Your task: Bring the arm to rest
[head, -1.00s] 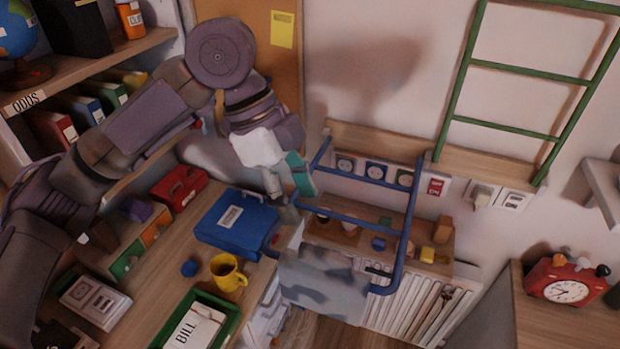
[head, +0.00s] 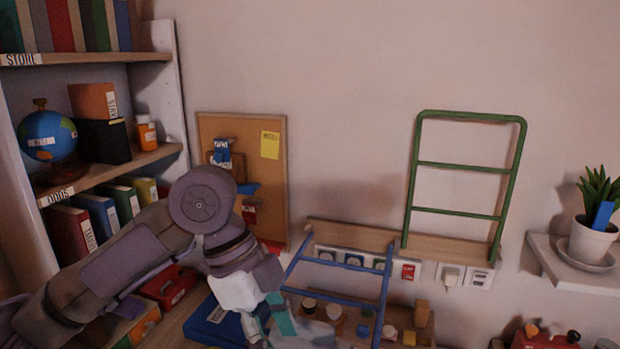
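My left arm comes in from the left and bends downward at its round purple-grey joint. My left gripper (head: 270,328), with a white body and a teal and a grey finger, points down near the bottom edge. It is over the desk side, just right of the blue box (head: 212,322) and left of the blue rail frame (head: 337,300). The finger ends are cut off or overlapped, so I cannot tell whether it is open, and I see nothing clearly held. My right gripper is not in view.
Left is a shelf (head: 110,172) with books and a globe (head: 45,137). Behind the arm hangs a cork board (head: 270,195). A green ladder frame (head: 460,167) stands against the wall. Right, a small ledge (head: 565,270) holds a potted plant (head: 596,235). The upper wall area is clear.

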